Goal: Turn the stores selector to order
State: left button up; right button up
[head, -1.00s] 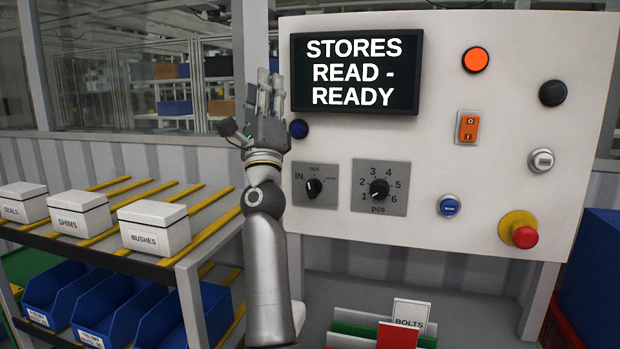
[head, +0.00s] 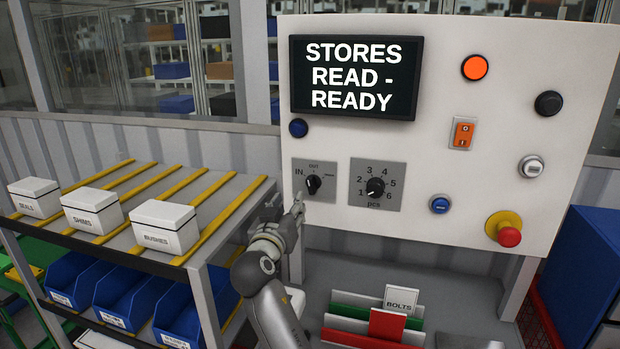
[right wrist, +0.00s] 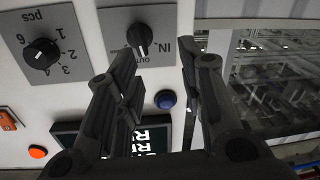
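The selector (head: 313,184) is a black knob on a grey plate at the lower left of the panel, with IN, OUT and a third label too small to read. My left gripper is not in view.
A second knob, marked pcs (head: 375,188), sits right of the selector. A blue button (head: 298,128) is above, under the screen (head: 353,78) reading STORES READ - READY. A red emergency button (head: 508,237) is lower right. A rack with white boxes (head: 165,227) stands left.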

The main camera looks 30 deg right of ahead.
aim_at(310, 188)
jog(key=shift+g+h, duration=0.5)
jog(key=shift+h, duration=0.1)
jog(key=p+x, duration=0.1)
jog(key=x, duration=0.2)
jog(key=s+d+p+x, duration=0.1)
jog(key=p+x, duration=0.1)
jog(key=x, duration=0.1)
jog(key=p+x, duration=0.1)
jog(key=x, duration=0.2)
jog(key=shift+s+d+r+p, duration=0.1)
jog(key=shift+s+d+p, duration=0.05)
jog(key=shift+s+p, duration=0.2)
jog(key=shift+w+d, duration=0.5)
grip_shut()
